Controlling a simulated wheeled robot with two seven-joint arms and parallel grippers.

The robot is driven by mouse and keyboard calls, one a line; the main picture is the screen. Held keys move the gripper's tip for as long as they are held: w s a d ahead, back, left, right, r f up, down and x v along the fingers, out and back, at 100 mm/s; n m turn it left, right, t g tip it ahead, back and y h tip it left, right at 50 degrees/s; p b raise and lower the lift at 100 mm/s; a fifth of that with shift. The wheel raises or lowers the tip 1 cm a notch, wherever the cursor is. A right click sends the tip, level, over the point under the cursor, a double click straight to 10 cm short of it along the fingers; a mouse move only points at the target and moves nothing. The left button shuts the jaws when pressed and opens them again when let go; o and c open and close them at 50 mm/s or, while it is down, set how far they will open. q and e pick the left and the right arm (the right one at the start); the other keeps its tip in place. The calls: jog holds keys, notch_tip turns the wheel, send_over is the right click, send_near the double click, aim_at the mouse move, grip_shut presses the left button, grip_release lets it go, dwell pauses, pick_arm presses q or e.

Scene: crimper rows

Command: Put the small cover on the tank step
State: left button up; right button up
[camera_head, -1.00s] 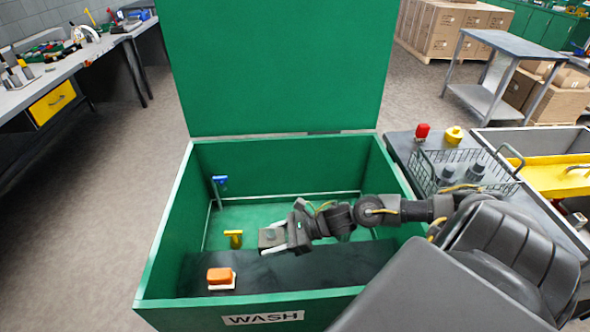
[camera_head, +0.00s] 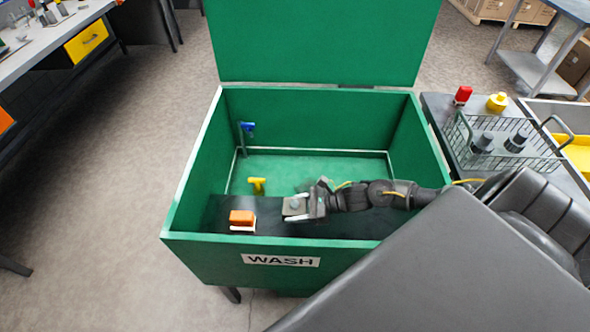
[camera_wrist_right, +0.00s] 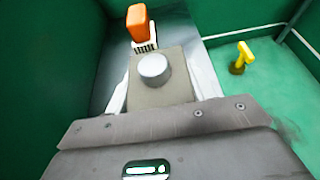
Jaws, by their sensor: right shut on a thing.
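The small cover is a grey-brown block with a round silver knob (camera_wrist_right: 153,66); it also shows in the head view (camera_head: 295,204). My right gripper (camera_head: 299,207) is shut on it, with one pale finger along each side in the right wrist view. The cover is over the dark tank step (camera_head: 272,221) inside the green wash tank (camera_head: 200,247). I cannot tell whether its underside touches the step. My left gripper is not in view.
An orange brush (camera_head: 242,217) with white bristles lies on the step, left of the cover. A yellow fitting (camera_head: 257,184) and a blue-handled tap (camera_head: 247,128) are farther back. A wire basket (camera_head: 505,150) stands right of the tank. The tank walls surround my gripper.

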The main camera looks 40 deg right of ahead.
aim_at(295, 214)
notch_tip(295, 214, down, 3)
jog(key=shift+f, duration=0.15)
jog(key=shift+f, duration=0.1)
jog(key=shift+f, duration=0.1)
jog(key=o, duration=1.2)
